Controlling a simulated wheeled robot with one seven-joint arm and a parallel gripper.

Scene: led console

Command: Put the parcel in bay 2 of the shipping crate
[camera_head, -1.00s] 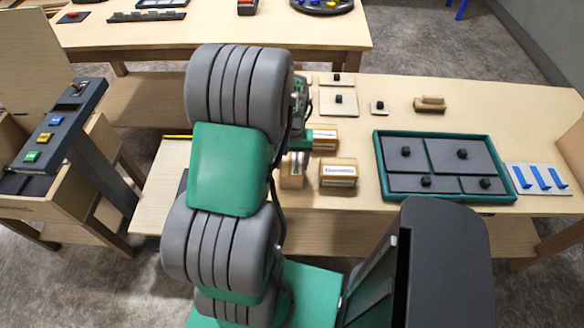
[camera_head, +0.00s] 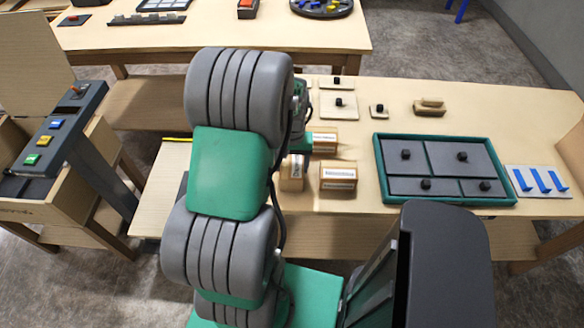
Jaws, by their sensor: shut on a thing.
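Several tan cardboard boxes with white labels sit at the near left of the right-hand table. One box (camera_head: 324,141) is behind, one box (camera_head: 338,177) is in front, and one box (camera_head: 292,175) is at the left, partly behind my arm. I cannot tell which is the parcel. My gripper (camera_head: 299,153) is mostly hidden behind my arm; its dark and green parts show among these boxes. It is shut on a box, but which one is unclear. A wooden crate (camera_head: 45,213) with a raised lid (camera_head: 35,55) stands at the left; its bays are mostly hidden.
A console (camera_head: 56,130) with coloured buttons stands over the crate. On the table (camera_head: 555,115) lie a green-rimmed tray (camera_head: 378,160) with knobbed grey plates, a white plate with blue pegs (camera_head: 540,180), and a wooden block (camera_head: 430,107). Another table (camera_head: 220,38) stands behind.

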